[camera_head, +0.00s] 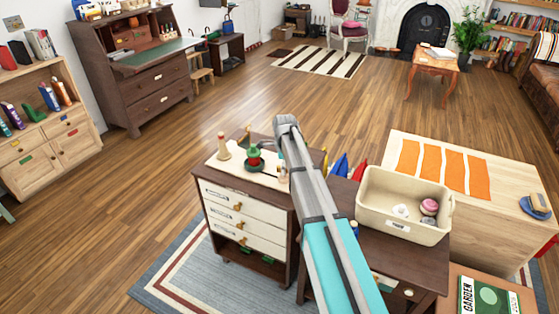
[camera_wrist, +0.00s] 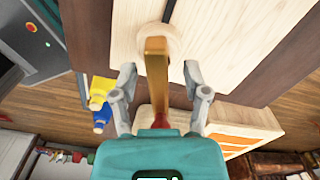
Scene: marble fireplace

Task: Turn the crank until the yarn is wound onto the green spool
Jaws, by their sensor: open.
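The green spool (camera_head: 254,155) stands on a pale board (camera_head: 215,162) on top of a small drawer cabinet in the head view. A pale wooden peg (camera_head: 223,148) stands to its left on the same board. In the wrist view my gripper (camera_wrist: 159,75) is open, with one finger on each side of a brass-coloured bar (camera_wrist: 157,75), apparently the crank. The bar has a dark red part near the gripper's body. Gaps show between the bar and both fingers. In the head view my arm hides the gripper's end. The yarn cannot be made out clearly.
A cream bin (camera_head: 405,228) with a few small items stands right of my arm. Blue and red pointed objects (camera_head: 340,165) are close behind the arm. A pale chest (camera_head: 510,190) with orange strips is further right. Open wooden floor lies behind the cabinet.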

